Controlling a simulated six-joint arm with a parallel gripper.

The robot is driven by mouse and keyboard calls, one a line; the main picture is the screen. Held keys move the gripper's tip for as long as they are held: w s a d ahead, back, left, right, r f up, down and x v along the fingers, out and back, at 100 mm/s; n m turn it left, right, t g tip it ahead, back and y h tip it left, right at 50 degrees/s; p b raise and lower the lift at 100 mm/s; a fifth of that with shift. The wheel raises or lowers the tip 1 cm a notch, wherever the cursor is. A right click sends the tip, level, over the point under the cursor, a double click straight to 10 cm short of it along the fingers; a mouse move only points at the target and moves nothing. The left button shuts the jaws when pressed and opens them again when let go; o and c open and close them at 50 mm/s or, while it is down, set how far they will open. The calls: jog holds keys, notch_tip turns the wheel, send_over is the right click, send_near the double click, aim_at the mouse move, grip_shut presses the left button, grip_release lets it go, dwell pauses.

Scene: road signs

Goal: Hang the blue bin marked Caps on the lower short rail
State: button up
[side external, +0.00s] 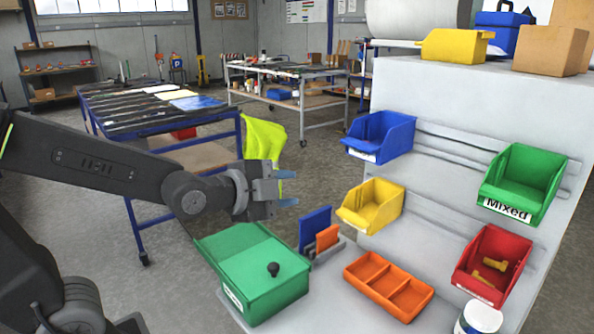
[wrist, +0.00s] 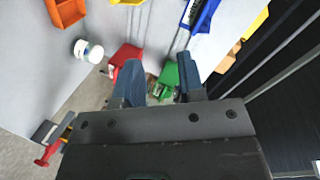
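The blue bin (side external: 380,137) hangs at the left end of the upper rail (side external: 465,150) on the grey panel; the writing on its white label is too small to read. Part of a blue bin with a white label shows at the top of the wrist view (wrist: 203,12). The lower rail (side external: 440,215) has a yellow bin (side external: 371,206) at its left end and a red bin (side external: 492,262) at its right, with bare rail between. My gripper (side external: 288,188) is open and empty, left of the blue bin and lower, apart from everything. Its two fingers also show in the wrist view (wrist: 160,75).
A green bin marked Mixed (side external: 523,182) hangs at the upper right. Below stand a green box with a black knob (side external: 262,275), blue and orange plates (side external: 316,230), an orange tray (side external: 388,285) and a white jar (side external: 480,317). Another yellow bin (side external: 455,46) sits on top.

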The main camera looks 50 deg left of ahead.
jog(key=w+r+m+t, duration=0.1)
jog(key=w+m+t, duration=0.1)
jog(key=m, duration=0.1)
jog(key=m+t, duration=0.2)
send_near(355, 146)
jog(key=shift+w+d+r, duration=0.1)
jog(key=shift+w+r, duration=0.05)
jog(key=shift+w, duration=1.35)
jog(key=shift+w+r, duration=0.2)
jog(key=shift+w, duration=3.35)
jog(key=shift+s, duration=0.15)
grip_shut()
